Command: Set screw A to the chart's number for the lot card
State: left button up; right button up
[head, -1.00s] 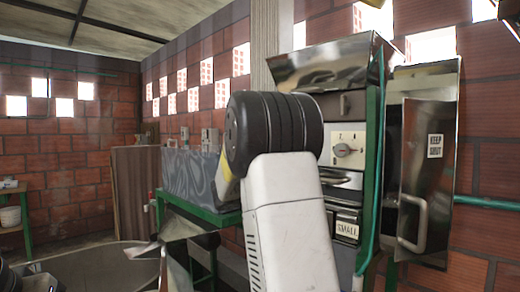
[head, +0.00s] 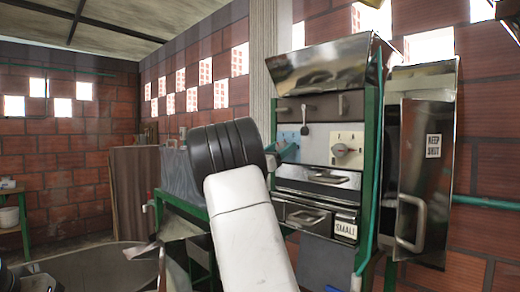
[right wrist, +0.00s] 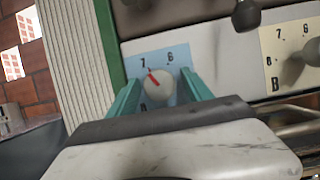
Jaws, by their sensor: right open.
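Screw A's white knob (right wrist: 161,90) with a red pointer sits on a blue plate (right wrist: 178,54) in the right wrist view; the pointer tilts up-left, near the 7. In the head view the blue plate (head: 289,129) is partly covered by my right gripper (head: 284,153). Its teal fingers are open, one on each side of the knob; whether they touch it I cannot tell. A card reading SMALL (head: 345,229) is on the machine's lower front. The chart is not recognisable. My left gripper is not in view.
The dial of screw B (head: 345,150) on a cream plate is just right of the blue one. A dark ball-ended lever (right wrist: 246,14) hangs close above. A metal door (head: 425,170) labelled KEEP SHUT stands at right. A drawer handle (head: 306,217) sits below.

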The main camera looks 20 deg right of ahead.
grip_shut()
jog(key=shift+m, duration=0.3)
jog(key=m+g, duration=0.2)
jog(key=m, duration=0.2)
jog(key=m+g, duration=0.2)
jog(key=m, duration=0.1)
jog(key=shift+w+m+h, duration=0.1)
jog(key=shift+m+h, duration=0.2)
jog(key=shift+m, duration=0.1)
jog(key=m+g, duration=0.1)
jog(key=m, duration=0.2)
jog(key=m+g+y, duration=0.1)
jog(key=m+g, duration=0.1)
jog(key=m, duration=0.2)
jog(key=shift+m, duration=0.4)
grip_release()
